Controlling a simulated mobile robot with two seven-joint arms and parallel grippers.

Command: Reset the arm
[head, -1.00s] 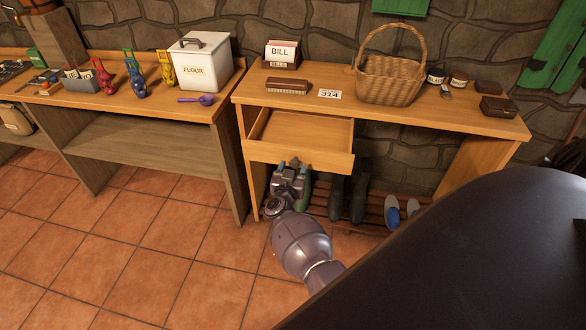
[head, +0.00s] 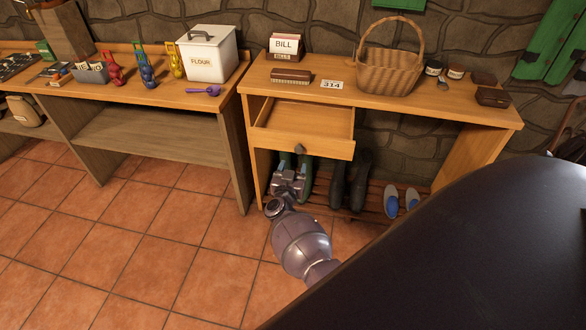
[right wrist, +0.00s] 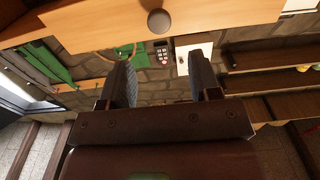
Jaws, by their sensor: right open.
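My right gripper (head: 287,182) is in front of the wooden desk (head: 470,106), just below its pulled-out drawer (head: 303,144). In the right wrist view the two fingers of the right gripper (right wrist: 163,84) stand apart with nothing between them. The drawer's round knob (right wrist: 158,21) is beyond the fingertips in that view, and the knob also shows in the head view (head: 299,149). The gripper is apart from the knob. The drawer is open and its visible inside looks empty. My left gripper is not in view.
Dark boots (head: 358,182) and blue-grey slippers (head: 391,202) stand on a slatted rack under the desk. A wicker basket (head: 390,72), a brush (head: 291,75) and a bill holder (head: 284,47) are on top. A flour tin (head: 208,55) stands on the left bench. The tiled floor at left is clear.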

